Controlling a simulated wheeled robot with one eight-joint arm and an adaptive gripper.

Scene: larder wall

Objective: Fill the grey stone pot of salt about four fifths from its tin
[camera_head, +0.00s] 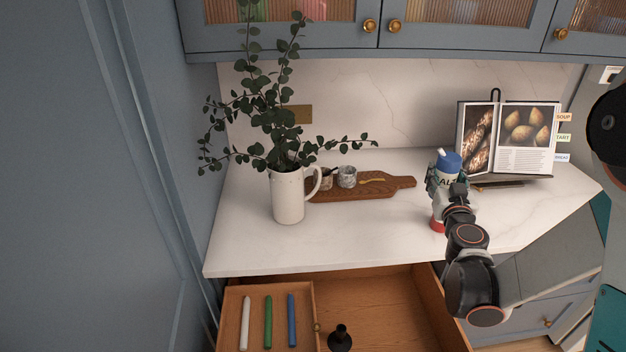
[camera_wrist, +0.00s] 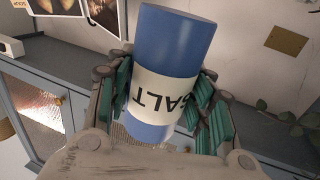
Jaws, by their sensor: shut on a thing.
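The salt tin is blue with a cream label reading SALT (camera_wrist: 165,92). In the head view the tin (camera_head: 449,163) shows its blue top and a pale spout, roughly upright above the right part of the counter. My gripper (camera_head: 446,183) is shut around the tin, with green-padded fingers on both sides of it in the wrist view. A small grey mottled pot (camera_head: 346,177) stands on the wooden board, well left of my gripper. Its inside is too small to read. The wrist view does not show the pot.
Beside the grey pot is another small pot (camera_head: 325,181). A white jug with leafy branches (camera_head: 288,200) stands in front, left of the board (camera_head: 385,188). An open cookbook (camera_head: 508,140) stands behind my gripper. An open drawer (camera_head: 385,300) lies below. Counter between board and gripper is clear.

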